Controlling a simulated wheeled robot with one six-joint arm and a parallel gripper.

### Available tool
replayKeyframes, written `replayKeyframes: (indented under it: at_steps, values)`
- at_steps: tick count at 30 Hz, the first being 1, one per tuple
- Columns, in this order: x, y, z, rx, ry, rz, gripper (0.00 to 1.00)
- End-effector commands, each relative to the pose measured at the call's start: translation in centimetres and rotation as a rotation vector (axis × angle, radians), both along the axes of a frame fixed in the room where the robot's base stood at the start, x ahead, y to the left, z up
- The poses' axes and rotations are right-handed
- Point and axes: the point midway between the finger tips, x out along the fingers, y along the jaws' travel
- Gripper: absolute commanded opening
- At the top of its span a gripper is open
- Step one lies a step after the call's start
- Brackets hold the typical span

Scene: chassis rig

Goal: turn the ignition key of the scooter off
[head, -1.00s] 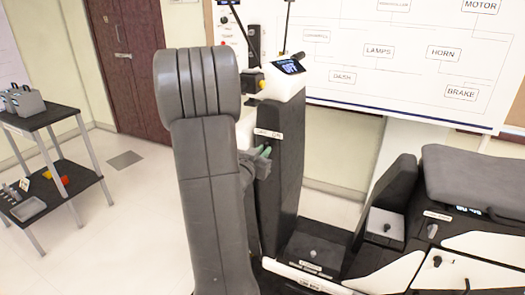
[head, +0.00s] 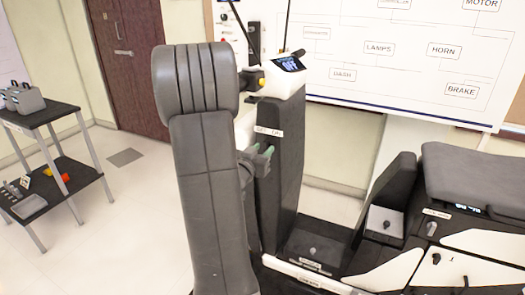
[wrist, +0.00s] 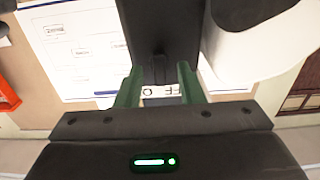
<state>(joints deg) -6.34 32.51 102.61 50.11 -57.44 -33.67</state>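The scooter's black front column (head: 280,185) stands upright at the middle of the head view, with a white label strip (head: 269,132) across it. My gripper (head: 263,158) is at the column, just below that strip. In the wrist view, the two green fingers of my gripper (wrist: 159,85) stand apart, pointing at the dark column (wrist: 160,30). A white lettered label (wrist: 161,91) shows upside down between them. A narrow dark upright shape (wrist: 158,68) sits between the fingertips; I cannot clearly tell whether it is the key. The scooter's small display (head: 289,64) appears to read OFF.
My grey arm covers part of the scooter's left side. The scooter's seat (head: 478,177) and white side panels (head: 470,250) are at the right. A wiring board (head: 400,60) stands behind. A black two-shelf cart (head: 40,118) is at the left, with open floor between.

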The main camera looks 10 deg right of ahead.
Motion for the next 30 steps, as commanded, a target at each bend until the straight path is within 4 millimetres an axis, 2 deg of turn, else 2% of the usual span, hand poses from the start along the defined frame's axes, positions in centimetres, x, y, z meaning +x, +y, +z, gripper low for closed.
replayKeyframes:
  at_steps: [15, 21, 30]
  values:
    - [-8.8, 6.0, 0.0, -0.001, -0.001, 0.004, 0.35]
    - [-10.5, 7.1, 0.0, 0.001, -0.001, 0.002, 0.35]
    - [-10.9, 7.3, 0.0, 0.0, 0.001, 0.0, 0.35]
